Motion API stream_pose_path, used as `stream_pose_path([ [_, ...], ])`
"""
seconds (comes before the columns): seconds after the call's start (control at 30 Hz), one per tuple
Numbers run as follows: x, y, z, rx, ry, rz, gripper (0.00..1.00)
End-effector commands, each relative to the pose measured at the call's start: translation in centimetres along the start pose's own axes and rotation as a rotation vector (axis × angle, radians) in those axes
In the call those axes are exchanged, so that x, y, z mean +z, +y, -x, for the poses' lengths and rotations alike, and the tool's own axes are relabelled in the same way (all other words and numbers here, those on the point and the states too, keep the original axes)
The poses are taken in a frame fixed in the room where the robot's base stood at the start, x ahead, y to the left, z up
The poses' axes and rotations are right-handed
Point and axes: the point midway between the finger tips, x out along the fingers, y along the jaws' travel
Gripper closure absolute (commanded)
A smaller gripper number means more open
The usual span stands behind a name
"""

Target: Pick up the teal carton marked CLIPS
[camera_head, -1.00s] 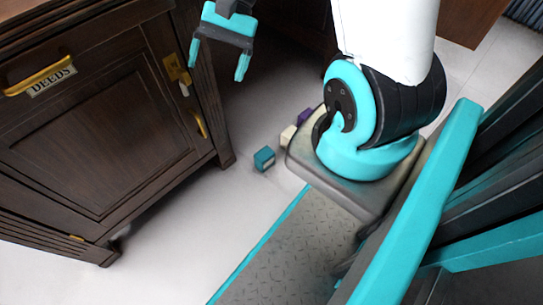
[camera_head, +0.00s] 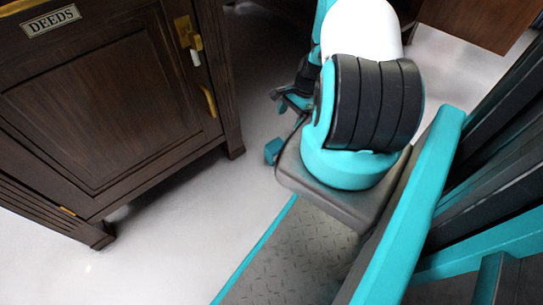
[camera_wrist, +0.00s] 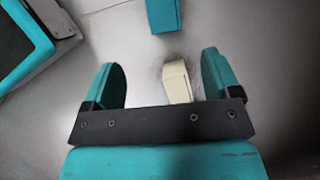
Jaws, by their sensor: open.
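The teal carton (camera_head: 272,151) stands on the floor beside the corner of my base in the head view. In the wrist view the teal carton (camera_wrist: 162,14) is cut off by the top edge, beyond my fingertips. No CLIPS lettering can be read. My gripper (camera_wrist: 162,62) is open, with nothing gripped. A cream box (camera_wrist: 177,82) shows between its fingers, closer to the right one; its height relative to them is unclear. In the head view my gripper (camera_head: 290,103) is low beside my arm, past the teal carton, and partly hidden.
A dark wooden desk (camera_head: 110,110) with a DEEDS label (camera_head: 51,20) and brass handles fills the left. Bare pale floor (camera_head: 150,235) lies between it and my base. Another wooden panel (camera_head: 480,22) stands at the upper right.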

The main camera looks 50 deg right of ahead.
Motion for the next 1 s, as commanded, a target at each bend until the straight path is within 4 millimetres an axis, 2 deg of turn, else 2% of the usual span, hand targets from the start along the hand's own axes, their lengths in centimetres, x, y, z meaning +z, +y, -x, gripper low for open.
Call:
stream_pose_path([
  [0.03,-0.1,0.0,-1.7,0.002,-0.002,0.002,0.17],
  [0.1,-0.1,0.0,-3.4,0.003,-0.003,0.003,0.17],
  [0.33,0.0,-0.1,-8.4,0.001,-0.003,0.006,0.17],
  [0.5,0.1,-0.1,-10.3,0.0,-0.003,0.004,0.17],
  [0.73,0.1,-0.3,-11.3,0.0,-0.003,0.006,0.17],
  [1.0,-0.2,-0.6,-15.1,0.002,-0.004,0.006,0.17],
])
